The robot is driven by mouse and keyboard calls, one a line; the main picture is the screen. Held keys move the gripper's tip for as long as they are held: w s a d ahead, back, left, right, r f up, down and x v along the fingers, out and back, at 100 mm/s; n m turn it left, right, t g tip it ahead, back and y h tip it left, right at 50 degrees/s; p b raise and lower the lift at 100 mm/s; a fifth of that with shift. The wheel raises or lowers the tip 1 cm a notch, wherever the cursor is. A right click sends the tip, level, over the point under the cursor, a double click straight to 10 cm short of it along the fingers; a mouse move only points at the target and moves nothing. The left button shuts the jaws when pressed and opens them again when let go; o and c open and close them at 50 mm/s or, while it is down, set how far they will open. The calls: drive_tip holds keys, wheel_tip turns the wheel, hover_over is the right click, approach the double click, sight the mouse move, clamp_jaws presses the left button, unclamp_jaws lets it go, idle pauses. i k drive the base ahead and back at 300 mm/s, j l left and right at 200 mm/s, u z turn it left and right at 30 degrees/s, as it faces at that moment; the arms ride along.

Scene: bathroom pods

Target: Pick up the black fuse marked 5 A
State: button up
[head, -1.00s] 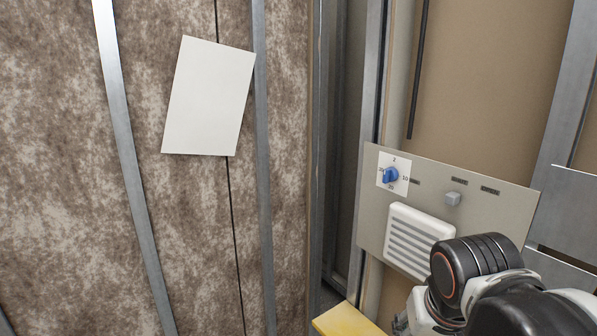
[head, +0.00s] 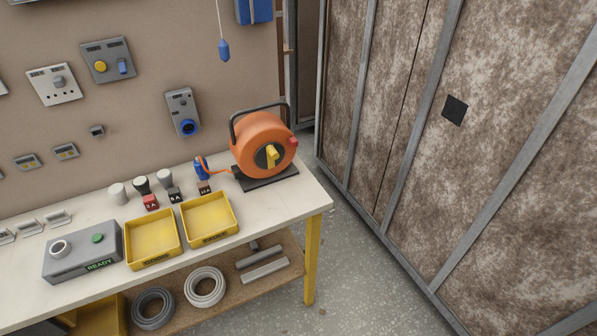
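The black fuse (head: 174,195) is a small dark block with a pale marking, which looks like 5 A but is too small to read surely. It sits on the white workbench top (head: 290,204), behind the gap between two yellow trays. A red fuse (head: 151,203) is to its left and a brown one (head: 204,187) to its right. My gripper is not in view, so its state and distance from the fuse do not show.
Yellow trays (head: 132,249) (head: 236,221) stand in front of the fuses. Small knobbed pieces (head: 118,194) stand behind and left. An orange cable reel (head: 262,140) is to the right. A grey box (head: 80,255) marked READY is at left. Grey floor (head: 365,270) is clear right of the bench.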

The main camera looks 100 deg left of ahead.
sight(174, 195)
drive_tip(key=u, duration=4)
